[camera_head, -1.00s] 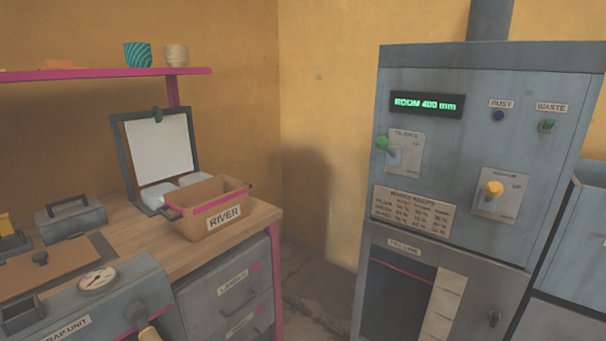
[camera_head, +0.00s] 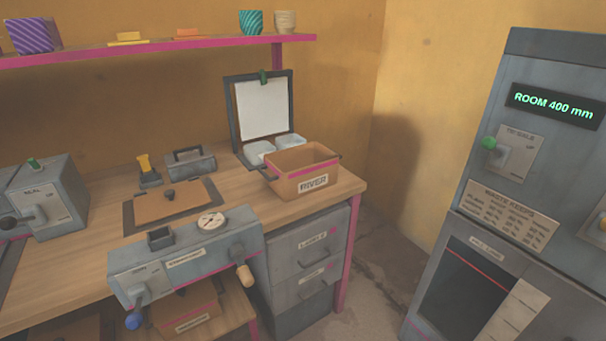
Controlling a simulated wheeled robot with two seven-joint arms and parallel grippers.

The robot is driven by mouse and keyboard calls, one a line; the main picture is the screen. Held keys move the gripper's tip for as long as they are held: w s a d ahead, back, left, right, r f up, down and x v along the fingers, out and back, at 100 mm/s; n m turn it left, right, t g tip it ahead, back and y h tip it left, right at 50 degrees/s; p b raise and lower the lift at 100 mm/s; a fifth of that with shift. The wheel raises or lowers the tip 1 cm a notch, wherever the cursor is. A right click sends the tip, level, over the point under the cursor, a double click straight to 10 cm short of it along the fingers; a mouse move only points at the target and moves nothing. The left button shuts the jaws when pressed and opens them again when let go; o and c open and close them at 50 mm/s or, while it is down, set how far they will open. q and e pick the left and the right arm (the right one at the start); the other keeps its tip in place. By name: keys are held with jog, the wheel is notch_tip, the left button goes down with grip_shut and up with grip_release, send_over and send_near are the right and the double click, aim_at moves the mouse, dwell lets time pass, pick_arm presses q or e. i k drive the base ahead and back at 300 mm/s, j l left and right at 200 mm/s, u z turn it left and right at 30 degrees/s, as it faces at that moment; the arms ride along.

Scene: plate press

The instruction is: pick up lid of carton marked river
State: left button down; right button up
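The carton marked RIVER (camera_head: 303,182) is an open brown box with a pink stripe and dark side handles. It stands upright at the right end of the wooden workbench, and no lid is on it. A flat brown panel with a dark knob (camera_head: 172,201) lies in a dark frame on the bench to the left; I cannot tell whether it is the carton's lid. Neither of my grippers is in view.
The wrap unit (camera_head: 185,257) with a gauge sits at the bench front. A grey lever box (camera_head: 45,197) stands at left. Behind the carton are white containers and a clipboard (camera_head: 263,110). A tall grey machine (camera_head: 485,215) stands at right. A pink-edged shelf (camera_head: 160,45) hangs above.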

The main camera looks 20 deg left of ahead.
aim_at(161, 203)
jog(key=u, duration=1.55)
jog(key=i+l, duration=0.05)
